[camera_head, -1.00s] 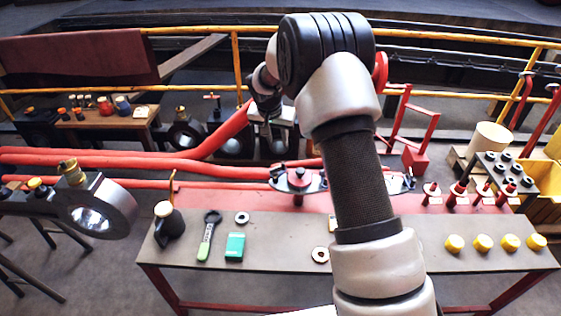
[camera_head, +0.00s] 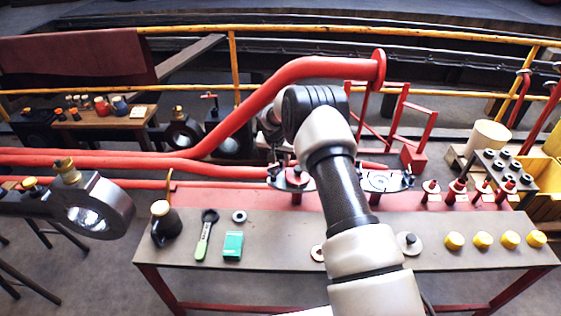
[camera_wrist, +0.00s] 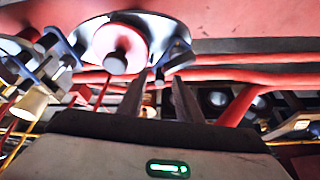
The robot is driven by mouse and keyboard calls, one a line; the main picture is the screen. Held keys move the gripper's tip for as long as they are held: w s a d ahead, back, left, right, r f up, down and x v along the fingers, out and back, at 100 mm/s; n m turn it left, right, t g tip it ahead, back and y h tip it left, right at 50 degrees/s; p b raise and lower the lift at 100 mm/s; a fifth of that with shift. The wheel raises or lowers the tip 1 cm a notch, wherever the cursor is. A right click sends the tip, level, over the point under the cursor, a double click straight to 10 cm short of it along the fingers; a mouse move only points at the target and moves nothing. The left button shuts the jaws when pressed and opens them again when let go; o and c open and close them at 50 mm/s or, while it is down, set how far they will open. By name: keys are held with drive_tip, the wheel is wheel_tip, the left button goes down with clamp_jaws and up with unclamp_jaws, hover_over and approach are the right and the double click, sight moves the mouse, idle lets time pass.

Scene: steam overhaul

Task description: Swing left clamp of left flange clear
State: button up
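The left flange (camera_head: 293,178) is a grey plate with a red stub on the red bench frame, partly behind my arm in the head view. A dark clamp (camera_head: 272,172) sits at its left edge. The wrist view appears upside down. There, the flange's round plate (camera_wrist: 90,35) and red stub (camera_wrist: 120,48) are close above the fingers. A dark blue-grey clamp (camera_wrist: 176,58), apparently the left one, is just beyond the fingertips at the plate's right edge. My gripper (camera_wrist: 160,78) is open, with a gap between its fingers. Contact with the clamp cannot be told.
The right flange (camera_head: 380,181) is close to the right of my arm. A long red pipe (camera_head: 240,115) rises behind it to a flanged end. The bench (camera_head: 280,235) carries a wrench (camera_head: 204,235), a green box (camera_head: 233,246), an oil can (camera_head: 165,224) and yellow caps (camera_head: 482,242).

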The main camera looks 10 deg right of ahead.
drive_tip(key=shift+w+f, duration=0.1)
drive_tip(key=shift+f, duration=0.15)
clamp_jaws()
drive_tip(key=shift+n, duration=0.3)
drive_tip(key=n, duration=0.1)
drive_tip(key=n+y+b, duration=0.1)
drive_tip(key=w+n+b, duration=0.1)
drive_tip(key=shift+a+f+t, duration=0.1)
drive_tip(key=shift+a+t, duration=0.2)
drive_tip(key=shift+w+a+n+y+b, duration=0.1)
drive_tip(key=shift+a+n+y+b, duration=0.2)
drive_tip(key=shift+n, duration=0.45)
drive_tip(key=shift+w+a+n+y+b, duration=0.15)
drive_tip(key=shift+n+y+b, duration=0.2)
drive_tip(key=shift+n, duration=0.45)
drive_tip(key=shift+a+n+y+b, duration=0.2)
drive_tip(key=shift+n+y+b, duration=0.15)
drive_tip(key=shift+n, duration=0.4)
